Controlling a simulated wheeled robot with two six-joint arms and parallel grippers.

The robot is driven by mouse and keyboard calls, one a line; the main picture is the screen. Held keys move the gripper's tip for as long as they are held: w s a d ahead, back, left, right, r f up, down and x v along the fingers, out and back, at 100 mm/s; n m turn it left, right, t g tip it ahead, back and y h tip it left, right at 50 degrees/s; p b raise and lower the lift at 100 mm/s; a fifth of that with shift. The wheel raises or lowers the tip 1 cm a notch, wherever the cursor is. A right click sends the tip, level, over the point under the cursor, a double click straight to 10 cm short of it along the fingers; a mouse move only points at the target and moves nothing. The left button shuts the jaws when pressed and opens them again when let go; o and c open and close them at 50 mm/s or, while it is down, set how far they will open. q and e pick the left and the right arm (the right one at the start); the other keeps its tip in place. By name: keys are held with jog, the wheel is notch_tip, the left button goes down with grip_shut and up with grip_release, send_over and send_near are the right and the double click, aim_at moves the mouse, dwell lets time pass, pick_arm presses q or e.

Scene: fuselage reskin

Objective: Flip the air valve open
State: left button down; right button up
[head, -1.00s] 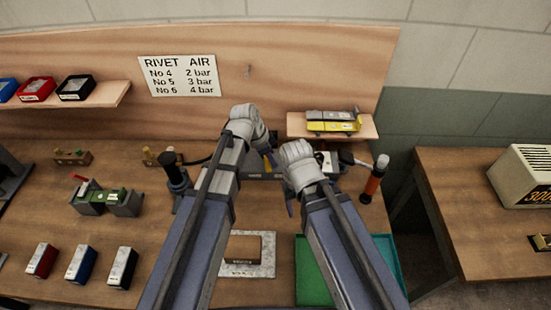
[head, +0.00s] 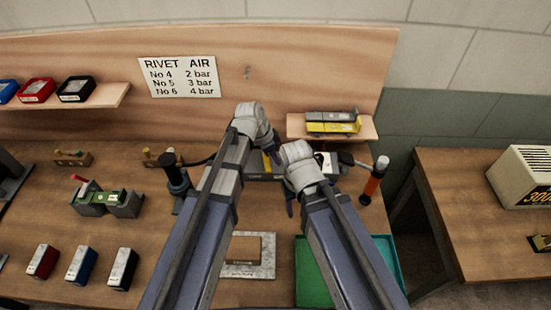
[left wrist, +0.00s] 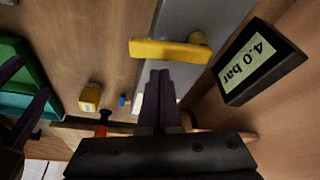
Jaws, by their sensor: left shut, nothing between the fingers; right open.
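The yellow lever of the air valve (left wrist: 170,50) lies across a grey panel (left wrist: 190,20) in the left wrist view. A display (left wrist: 260,62) beside it reads 4.0 bar. My left gripper (left wrist: 158,75) is shut and empty, its dark fingertips just short of the lever; I cannot tell whether they touch it. In the head view my left gripper (head: 273,157) is at the back of the bench and its wrist hides most of the valve. My right gripper (head: 290,207) is open, lower and to the right, its fingers mostly hidden by its wrist.
A small shelf (head: 296,125) with yellow and grey tools is just right of my left gripper. An orange-handled tool (head: 373,182) stands to the right. A green tray (head: 310,280) lies under my right arm. A black upright tool (head: 175,175) stands left.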

aim_at(269, 165)
pick_arm(q)
jog(key=p+v, duration=0.7)
jog(key=shift+s+a+r, duration=0.1)
jog(key=shift+a+r, duration=0.05)
jog(key=shift+r, duration=0.2)
jog(key=shift+f, duration=0.1)
jog(key=shift+s+f, duration=0.1)
jog(key=shift+s, duration=0.15)
jog(key=s+a+f+n+g+y+b, duration=0.1)
jog(key=s+f+n+y+b, duration=0.1)
jog(key=s+n, duration=0.2)
jog(key=s+a+f+n+y+b, duration=0.1)
jog(key=s+n, duration=0.4)
jog(key=s, duration=0.6)
notch_tip(269, 165, down, 3)
jog(key=shift+s+a+r+n+g+y+b, duration=0.2)
jog(key=shift+s+a+n+g+y+b, duration=0.15)
jog(key=shift+y+b, duration=0.6)
